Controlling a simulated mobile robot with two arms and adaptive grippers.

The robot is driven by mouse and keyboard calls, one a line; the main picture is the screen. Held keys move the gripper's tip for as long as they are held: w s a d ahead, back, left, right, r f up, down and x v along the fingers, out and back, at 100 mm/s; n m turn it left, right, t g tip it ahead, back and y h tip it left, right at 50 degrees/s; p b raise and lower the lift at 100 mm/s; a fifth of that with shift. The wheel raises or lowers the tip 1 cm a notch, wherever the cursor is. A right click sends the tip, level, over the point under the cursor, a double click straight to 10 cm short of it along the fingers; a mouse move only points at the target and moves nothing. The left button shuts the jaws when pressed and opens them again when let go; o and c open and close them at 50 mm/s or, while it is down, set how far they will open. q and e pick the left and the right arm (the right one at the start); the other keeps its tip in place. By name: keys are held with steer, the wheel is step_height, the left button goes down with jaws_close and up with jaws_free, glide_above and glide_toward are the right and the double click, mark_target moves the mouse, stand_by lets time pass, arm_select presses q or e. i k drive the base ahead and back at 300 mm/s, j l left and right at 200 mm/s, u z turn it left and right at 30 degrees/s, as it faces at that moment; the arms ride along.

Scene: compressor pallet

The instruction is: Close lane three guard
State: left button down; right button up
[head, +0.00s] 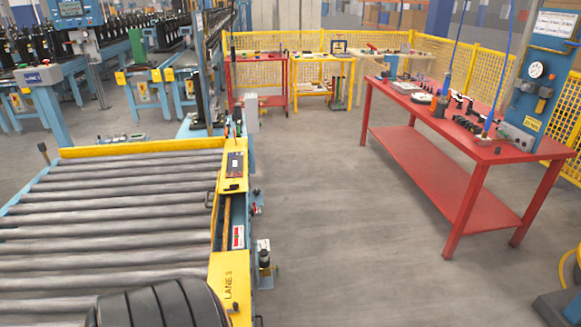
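A roller conveyor (110,222) fills the lower left of the head view. A yellow plate marked LANE 3 (230,287) is on its near right edge. Farther along that edge is another yellow piece (234,184) with a dark label panel. Between them is a narrow gap with an orange-brown strip and a small red-and-white label (238,237). A yellow bar (140,148) runs across the far end of the rollers. I cannot tell which yellow part is the movable guard or whether it is open. Neither of my grippers is in view.
A black ribbed rounded object (160,305) covers the near rollers. A red workbench (425,110) with tools stands at right. Yellow mesh fencing (285,42) and smaller benches are at the back. Grey floor (330,215) is clear between conveyor and workbench. A blue LANE 1 station (38,77) stands left.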

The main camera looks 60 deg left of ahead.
mark_target(211, 207)
steer(key=i+l, duration=0.15)
steer(key=i, duration=0.3)
steer(key=i+l, duration=0.15)
steer(key=i, duration=0.3)
steer(key=i+j+u, duration=0.1)
steer(key=i+u, duration=0.15)
steer(key=u, duration=0.2)
steer(key=i+u, duration=0.55)
steer(key=u, duration=0.3)
steer(key=i+l+u, duration=0.2)
steer(key=u, duration=0.2)
steer(key=i, duration=0.05)
